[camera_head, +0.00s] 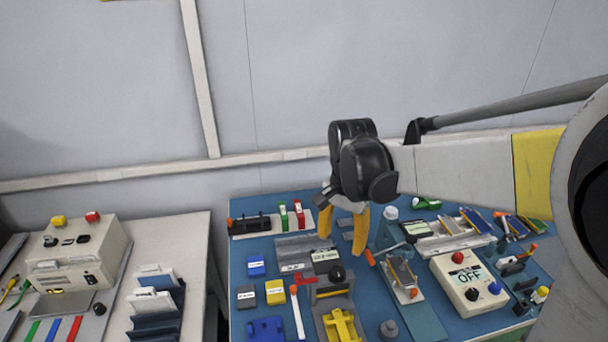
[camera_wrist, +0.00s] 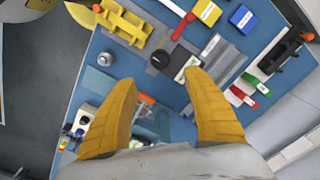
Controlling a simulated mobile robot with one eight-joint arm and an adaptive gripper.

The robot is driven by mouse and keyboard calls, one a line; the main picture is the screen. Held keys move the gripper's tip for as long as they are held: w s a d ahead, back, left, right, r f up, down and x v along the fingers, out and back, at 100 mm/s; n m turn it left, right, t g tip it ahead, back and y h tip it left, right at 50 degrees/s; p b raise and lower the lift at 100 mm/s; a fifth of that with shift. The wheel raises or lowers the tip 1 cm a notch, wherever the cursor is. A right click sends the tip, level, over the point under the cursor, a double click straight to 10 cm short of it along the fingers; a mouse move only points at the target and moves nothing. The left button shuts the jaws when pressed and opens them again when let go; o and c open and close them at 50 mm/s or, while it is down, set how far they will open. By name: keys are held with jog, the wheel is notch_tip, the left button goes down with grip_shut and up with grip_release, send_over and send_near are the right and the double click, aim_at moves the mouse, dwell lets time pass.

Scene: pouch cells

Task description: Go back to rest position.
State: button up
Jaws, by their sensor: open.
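My gripper (camera_head: 343,222) hangs over the back middle of the blue work table (camera_head: 238,205) in the head view. Its two yellow fingers are spread, with nothing between them. In the wrist view my gripper (camera_wrist: 160,90) is also open and empty, with the blue table (camera_wrist: 120,60) and its fixtures below the fingertips. My arm reaches in from the right side of the head view.
A control box (camera_head: 469,284) reading OFF stands at the right of the table. A side bench (camera_head: 190,228) stands left, past a gap. The wall is behind.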

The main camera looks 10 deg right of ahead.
jog(key=s+r+n+t, duration=0.5)
jog(key=s+n+t, duration=0.2)
jog(key=s, duration=0.5)
jog(key=shift+s+n, duration=0.35)
jog(key=shift+n, duration=0.75)
